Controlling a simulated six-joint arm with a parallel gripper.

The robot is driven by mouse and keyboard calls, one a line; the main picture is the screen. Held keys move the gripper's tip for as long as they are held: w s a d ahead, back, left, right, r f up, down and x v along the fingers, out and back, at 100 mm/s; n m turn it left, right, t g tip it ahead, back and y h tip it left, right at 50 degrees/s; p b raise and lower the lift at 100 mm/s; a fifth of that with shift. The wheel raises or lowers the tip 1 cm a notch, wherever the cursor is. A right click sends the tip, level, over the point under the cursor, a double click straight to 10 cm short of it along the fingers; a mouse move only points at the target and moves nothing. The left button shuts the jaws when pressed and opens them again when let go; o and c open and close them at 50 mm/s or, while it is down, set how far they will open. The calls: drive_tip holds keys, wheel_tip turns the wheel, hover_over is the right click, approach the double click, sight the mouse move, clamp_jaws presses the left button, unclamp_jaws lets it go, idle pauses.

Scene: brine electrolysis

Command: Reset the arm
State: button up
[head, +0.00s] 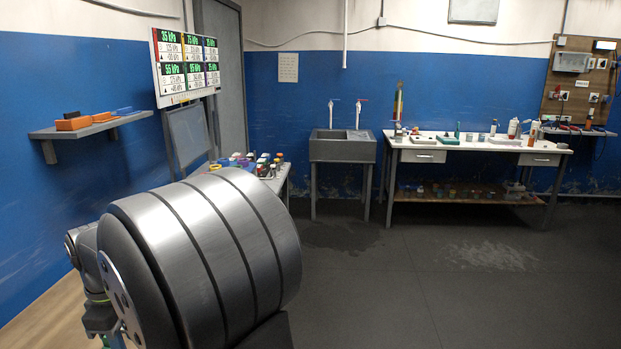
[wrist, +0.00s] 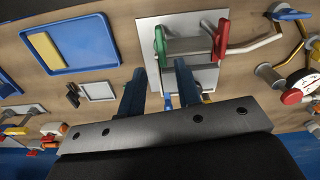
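My gripper (wrist: 158,85) shows in the wrist view as two dark blue fingers reaching past a grey metal bar. The fingers are apart with a gap between them, and nothing is clamped there. Beyond them is a white plate (wrist: 203,76) on a wooden surface, with a green handle (wrist: 160,44) and a red handle (wrist: 221,38) beside metal piping. In the head view a large part of my arm (head: 205,250), grey and banded, fills the lower left. My gripper's fingers do not show in that view.
A blue tray (wrist: 82,60) with a yellow piece is at the wrist view's upper left; a round gauge (wrist: 298,86) is at right. In the head view a grey sink (head: 342,149) and a white-topped workbench (head: 470,146) stand at the back. The right floor (head: 440,280) is clear.

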wheel_tip(320, 180, up, 11)
drive_tip(key=f+n, duration=0.2)
drive_tip(key=f, duration=0.2)
drive_tip(key=f+n, duration=0.2)
drive_tip(key=f, duration=0.2)
drive_tip(key=f+n, duration=0.2)
drive_tip(key=f, duration=0.3)
drive_tip(key=shift+w+a+f+n, duration=0.1)
drive_tip(key=shift+w+a+n, duration=0.15)
drive_tip(key=shift+n, duration=0.15)
drive_tip(key=shift+s+f+n, duration=0.1)
drive_tip(key=shift+f+n, duration=0.4)
drive_tip(key=shift+f, duration=0.35)
drive_tip(key=o, duration=1.5)
drive_tip(key=s+a+r+n+g+y, duration=0.2)
drive_tip(key=s+a+r+n+y, duration=0.25)
drive_tip(key=a+r+n, duration=0.65)
drive_tip(key=f, duration=0.2)
drive_tip(key=s+f+m, duration=0.1)
drive_tip(key=f, duration=0.1)
drive_tip(key=s+a+f+m, duration=0.1)
drive_tip(key=f, duration=0.2)
drive_tip(key=shift+f+h, duration=0.1)
drive_tip(key=shift+h, duration=0.15)
